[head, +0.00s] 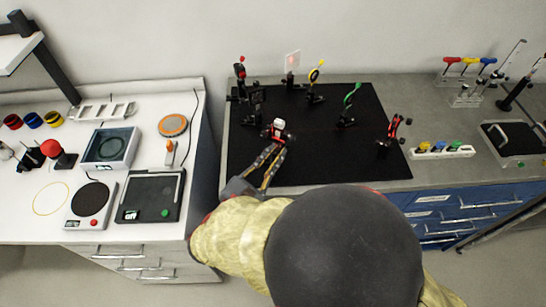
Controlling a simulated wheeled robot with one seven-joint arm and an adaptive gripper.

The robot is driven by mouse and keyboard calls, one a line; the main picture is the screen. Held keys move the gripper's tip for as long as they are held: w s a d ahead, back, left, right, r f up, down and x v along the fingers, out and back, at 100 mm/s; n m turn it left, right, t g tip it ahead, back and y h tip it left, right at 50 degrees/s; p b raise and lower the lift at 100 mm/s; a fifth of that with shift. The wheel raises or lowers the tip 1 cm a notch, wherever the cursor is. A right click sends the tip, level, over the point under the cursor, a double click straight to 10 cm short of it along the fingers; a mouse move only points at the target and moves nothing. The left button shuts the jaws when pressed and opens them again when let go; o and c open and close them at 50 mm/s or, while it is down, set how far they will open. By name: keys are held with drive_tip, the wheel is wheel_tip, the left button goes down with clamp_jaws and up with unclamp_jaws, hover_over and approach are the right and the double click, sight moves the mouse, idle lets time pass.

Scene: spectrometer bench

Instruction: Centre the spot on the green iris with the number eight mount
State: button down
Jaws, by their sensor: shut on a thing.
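The green iris (351,94) stands upright on a post at the right middle of the black breadboard (330,165). A small mount (278,125) with a white top and red and black parts stands at the front left of the board; no number is readable on it. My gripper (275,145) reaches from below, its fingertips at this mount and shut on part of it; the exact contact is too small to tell. Other red and black mounts stand at the back left (240,72) and right (393,130). No spot is discernible on the green iris.
A yellow iris (316,74) and a pale screen with a faint reddish spot (292,61) stand behind. A white holder with coloured knobs (442,149) lies right. The board's front middle is clear.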

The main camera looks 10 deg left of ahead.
drive_tip(key=m+b, duration=0.3)
drive_tip(key=m, duration=0.1)
drive_tip(key=shift+f+m, duration=0.1)
drive_tip(key=shift+m, duration=0.3)
idle(0.4)
drive_tip(key=c, duration=1.8)
unclamp_jaws()
drive_tip(key=shift+s, duration=0.1)
drive_tip(key=v, duration=1.2)
